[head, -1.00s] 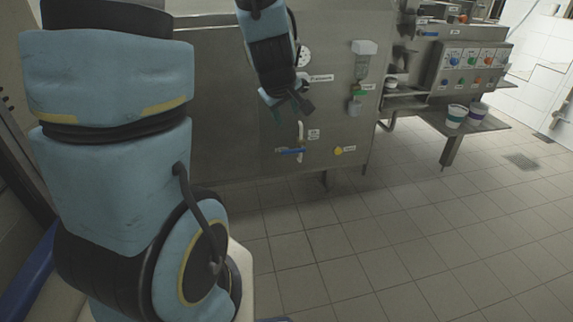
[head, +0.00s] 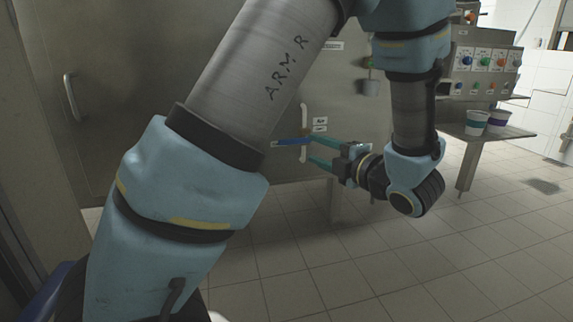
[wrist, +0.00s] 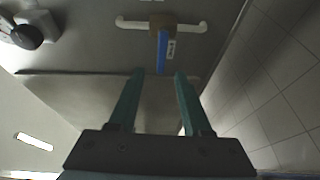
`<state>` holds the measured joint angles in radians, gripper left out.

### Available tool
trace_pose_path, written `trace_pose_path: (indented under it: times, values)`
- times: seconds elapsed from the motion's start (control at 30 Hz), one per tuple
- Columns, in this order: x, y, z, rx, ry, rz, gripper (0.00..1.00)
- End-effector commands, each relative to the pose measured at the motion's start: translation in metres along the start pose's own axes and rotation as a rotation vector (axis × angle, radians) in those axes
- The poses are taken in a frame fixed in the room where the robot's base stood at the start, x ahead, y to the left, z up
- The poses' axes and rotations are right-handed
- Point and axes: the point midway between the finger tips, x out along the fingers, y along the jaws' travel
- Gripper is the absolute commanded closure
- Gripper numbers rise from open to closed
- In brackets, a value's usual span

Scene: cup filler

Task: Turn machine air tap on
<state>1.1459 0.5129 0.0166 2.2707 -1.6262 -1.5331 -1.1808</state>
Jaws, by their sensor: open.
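The tap has a blue lever handle (head: 290,142) and a white pipe (head: 303,117) on the grey metal machine panel. In the wrist view the blue handle (wrist: 162,50) points towards me from a brown valve body on the white pipe (wrist: 190,27). My gripper (head: 311,150) is open and empty, its teal fingers pointing left in the head view towards the handle. In the wrist view the handle's free end appears at the gap between my fingertips (wrist: 160,75). I cannot tell if they touch it.
Small white labels (head: 320,124) sit beside the pipe. At the right stand a control box (head: 483,61) with coloured knobs and two cups (head: 476,122) on a metal shelf. A door handle (head: 72,97) is at left. The tiled floor is clear.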

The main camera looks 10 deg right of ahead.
Motion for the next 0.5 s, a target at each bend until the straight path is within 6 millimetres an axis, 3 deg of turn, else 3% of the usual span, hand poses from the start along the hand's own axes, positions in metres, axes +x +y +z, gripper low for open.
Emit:
trace_pose_path:
  times: [0.03, 0.23, 0.5]
  values:
    - [-0.006, -0.01, -0.002, -0.013, 0.015, 0.018, 0.51]
    - [-0.008, -0.009, -0.007, -0.036, 0.047, 0.048, 0.51]
    - [0.036, -0.008, -0.01, -0.036, 0.049, 0.048, 0.51]
